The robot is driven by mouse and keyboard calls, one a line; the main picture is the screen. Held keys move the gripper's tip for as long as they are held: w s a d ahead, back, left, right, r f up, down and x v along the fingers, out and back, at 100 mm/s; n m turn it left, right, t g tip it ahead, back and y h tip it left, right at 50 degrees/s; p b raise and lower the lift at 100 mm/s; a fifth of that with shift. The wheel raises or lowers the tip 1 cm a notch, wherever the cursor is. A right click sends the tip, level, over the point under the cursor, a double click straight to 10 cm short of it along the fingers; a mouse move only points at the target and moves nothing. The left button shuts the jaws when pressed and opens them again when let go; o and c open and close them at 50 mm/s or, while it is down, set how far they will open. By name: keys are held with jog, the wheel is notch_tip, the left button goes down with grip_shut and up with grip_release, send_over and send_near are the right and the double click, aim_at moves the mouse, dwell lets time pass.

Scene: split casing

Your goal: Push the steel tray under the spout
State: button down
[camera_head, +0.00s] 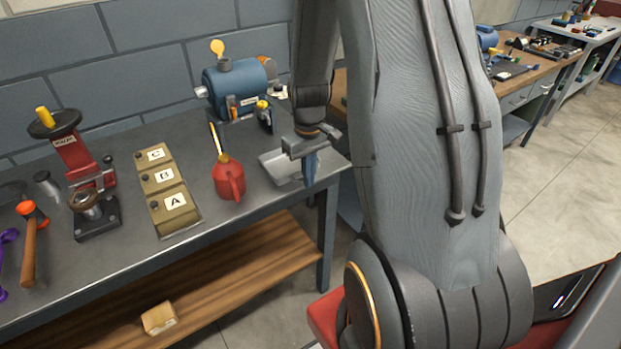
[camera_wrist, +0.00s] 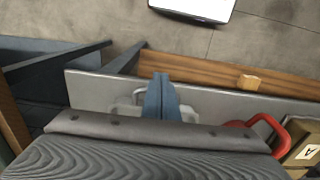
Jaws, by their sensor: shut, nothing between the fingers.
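The steel tray (camera_head: 272,166) is a shallow, shiny pan near the right end of the grey workbench, partly hidden behind my gripper (camera_head: 309,178). My gripper is shut and empty, its blue fingers pointing down at the tray's near right side. I cannot tell whether they touch it. In the wrist view, pale parts of the tray (camera_wrist: 122,108) show on both sides of the shut fingers (camera_wrist: 160,97). The blue machine (camera_head: 240,84) with a yellow-knobbed fitting stands behind the tray, to its left. I cannot clearly make out its spout.
A red oil can (camera_head: 229,180) stands just left of the tray. Bins marked A, B and C (camera_head: 165,187) and a red press (camera_head: 80,170) stand farther left. The bench's front edge (camera_head: 200,245) is close to the tray. A block (camera_head: 159,318) lies on the lower shelf.

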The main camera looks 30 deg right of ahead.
aim_at(292, 170)
jog(key=w+b, duration=0.1)
jog(key=w, duration=0.8)
jog(key=shift+w+a, duration=0.1)
jog(key=shift+a, duration=0.05)
jog(key=s+p, duration=0.1)
jog(key=s, duration=0.3)
jog(key=shift+s+r+p, duration=0.15)
jog(key=shift+s+p, duration=0.15)
jog(key=shift+p, duration=0.1)
notch_tip(292, 170, up, 10)
jog(key=b, duration=0.3)
jog(key=shift+w, duration=0.25)
jog(key=s+a+f+t, duration=0.1)
jog(key=s+a, duration=1.3)
jog(key=s, duration=0.2)
jog(key=shift+a+f, duration=0.3)
jog(key=shift+a, duration=0.1)
jog(key=shift+s+d+m, duration=0.1)
jog(key=shift+m, duration=0.2)
